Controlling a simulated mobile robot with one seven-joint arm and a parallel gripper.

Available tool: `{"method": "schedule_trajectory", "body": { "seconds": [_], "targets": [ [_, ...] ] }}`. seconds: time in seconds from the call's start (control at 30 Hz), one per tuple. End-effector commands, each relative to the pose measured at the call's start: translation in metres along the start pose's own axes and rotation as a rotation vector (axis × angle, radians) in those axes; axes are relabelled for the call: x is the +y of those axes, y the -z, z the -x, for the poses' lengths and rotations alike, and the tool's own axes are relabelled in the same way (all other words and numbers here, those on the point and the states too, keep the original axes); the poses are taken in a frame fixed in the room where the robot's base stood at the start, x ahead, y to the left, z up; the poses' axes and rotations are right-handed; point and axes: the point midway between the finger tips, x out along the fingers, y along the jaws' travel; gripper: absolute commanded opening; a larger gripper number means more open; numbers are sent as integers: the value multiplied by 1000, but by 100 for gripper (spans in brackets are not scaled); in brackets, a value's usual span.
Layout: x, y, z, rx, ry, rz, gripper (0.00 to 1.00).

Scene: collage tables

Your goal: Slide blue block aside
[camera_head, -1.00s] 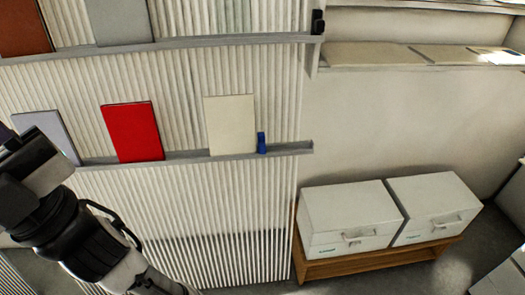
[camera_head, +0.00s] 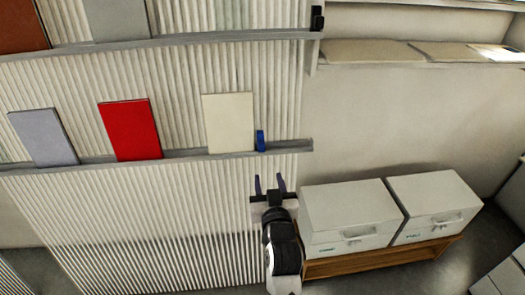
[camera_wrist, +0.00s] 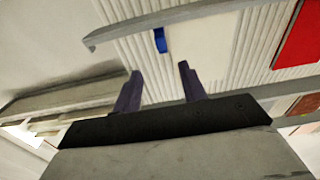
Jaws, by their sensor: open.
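The small blue block (camera_head: 260,141) stands upright on the lower wall ledge, just right of the cream panel. In the wrist view the blue block (camera_wrist: 160,40) shows beyond the fingers, roughly between them and against the ledge. My gripper (camera_head: 269,182) is below the ledge, a little right of and under the block. Its two dark fingers point up toward the ledge. In the wrist view my gripper (camera_wrist: 156,72) has its fingers wide apart with nothing between them, and it does not touch the block.
The lower ledge (camera_head: 285,147) carries a cream panel (camera_head: 228,122), a red panel (camera_head: 130,129) and a grey panel (camera_head: 43,137). The ledge is bare right of the block. Two white boxes (camera_head: 350,213) sit on a wooden bench at lower right. An upper ledge (camera_head: 180,43) runs above.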

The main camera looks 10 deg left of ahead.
Motion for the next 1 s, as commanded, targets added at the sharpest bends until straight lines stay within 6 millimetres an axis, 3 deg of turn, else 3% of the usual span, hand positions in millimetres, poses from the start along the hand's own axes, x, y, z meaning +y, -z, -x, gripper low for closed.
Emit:
{"method": "schedule_trajectory", "body": {
  "seconds": [0.5,0.7,1.0],
  "targets": [
    [-1,5,-102,4,1,-1,42],
    [-1,3,-121,4,1,0,42],
    [-1,2,-124,4,1,0,42]
  ]
}}
